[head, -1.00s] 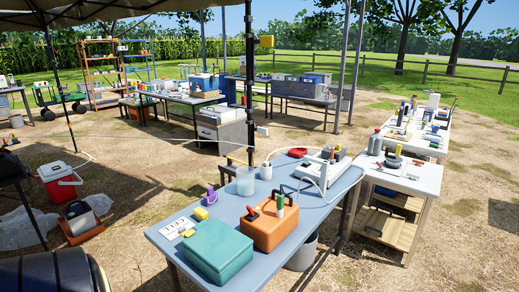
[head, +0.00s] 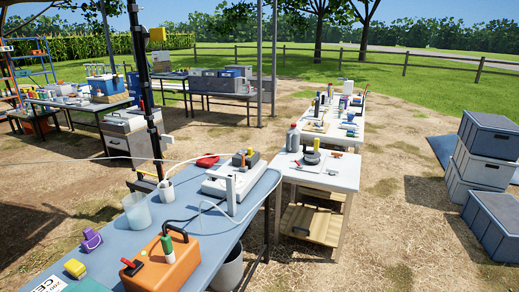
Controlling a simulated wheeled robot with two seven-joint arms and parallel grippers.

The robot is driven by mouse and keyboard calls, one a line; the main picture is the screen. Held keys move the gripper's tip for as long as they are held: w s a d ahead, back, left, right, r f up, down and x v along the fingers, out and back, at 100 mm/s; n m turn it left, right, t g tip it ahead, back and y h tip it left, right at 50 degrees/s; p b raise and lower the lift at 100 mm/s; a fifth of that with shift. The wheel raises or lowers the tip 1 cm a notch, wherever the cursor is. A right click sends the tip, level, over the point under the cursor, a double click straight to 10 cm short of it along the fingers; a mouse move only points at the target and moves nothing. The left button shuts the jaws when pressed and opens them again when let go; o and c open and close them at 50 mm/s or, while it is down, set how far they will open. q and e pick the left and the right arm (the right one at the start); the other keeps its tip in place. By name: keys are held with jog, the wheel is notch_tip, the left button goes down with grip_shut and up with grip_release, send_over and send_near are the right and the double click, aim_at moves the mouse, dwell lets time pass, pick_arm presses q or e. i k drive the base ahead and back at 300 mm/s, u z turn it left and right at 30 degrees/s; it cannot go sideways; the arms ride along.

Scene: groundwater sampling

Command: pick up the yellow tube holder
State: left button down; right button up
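I cannot tell for sure which thing is the yellow tube holder. A small yellow block (head: 75,268) lies on the near blue table (head: 206,246), at the lower left, beside a purple item (head: 91,240). A small yellow piece (head: 317,147) stands among tools on the white side table (head: 341,176). Both are too small to make out any tube slots. Neither of my grippers is in view.
The blue table also holds an orange box (head: 162,268), a clear beaker (head: 136,212) and a white device (head: 231,185) with a hose. A dark pole (head: 143,90) stands behind it. Grey crates (head: 484,150) are stacked at right. Dirt ground between is clear.

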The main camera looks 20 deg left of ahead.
aim_at(251, 154)
jog(key=i, duration=3.1)
jog(key=u, duration=2.7)
jog(key=i, duration=0.6)
jog(key=z, duration=0.35)
